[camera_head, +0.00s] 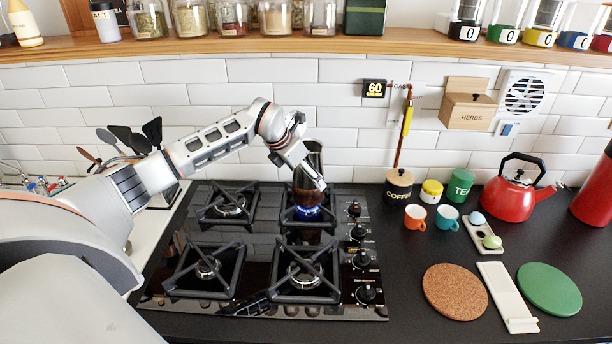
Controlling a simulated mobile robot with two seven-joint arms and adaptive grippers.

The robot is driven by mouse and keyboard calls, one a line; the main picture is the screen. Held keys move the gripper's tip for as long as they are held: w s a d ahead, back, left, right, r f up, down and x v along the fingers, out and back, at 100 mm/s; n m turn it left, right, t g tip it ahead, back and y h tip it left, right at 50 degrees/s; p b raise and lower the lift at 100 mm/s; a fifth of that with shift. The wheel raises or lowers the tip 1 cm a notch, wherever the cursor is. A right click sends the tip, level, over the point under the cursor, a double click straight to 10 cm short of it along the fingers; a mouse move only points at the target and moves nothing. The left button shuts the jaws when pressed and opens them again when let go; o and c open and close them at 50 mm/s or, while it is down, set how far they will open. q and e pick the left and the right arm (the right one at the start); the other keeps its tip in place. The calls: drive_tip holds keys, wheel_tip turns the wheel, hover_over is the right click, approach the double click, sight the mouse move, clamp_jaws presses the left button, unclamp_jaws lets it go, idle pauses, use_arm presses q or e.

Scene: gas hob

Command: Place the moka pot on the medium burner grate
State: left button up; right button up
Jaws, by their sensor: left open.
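The moka pot (306,184), dark and shiny, stands upright at the back right grate (318,221) of the gas hob. A blue flame (304,211) burns below it. Whether its base rests fully on the grate bars is hard to tell. My left gripper (318,182) is open at the pot, its fingers overlapping the pot's upper and right side. The arm reaches in from the left and hides part of the pot. My right gripper is not in view.
Other grates stand at back left (229,204), front left (206,268) and front right (305,272). Knobs (358,231) line the hob's right side. A coffee jar (398,186), cups (416,217) and a red kettle (512,190) stand right. A shelf (250,45) runs above.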

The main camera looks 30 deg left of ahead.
use_arm(q)
drive_tip(key=v, duration=1.2)
drive_tip(key=shift+b, duration=0.35)
drive_tip(key=shift+f, duration=0.1)
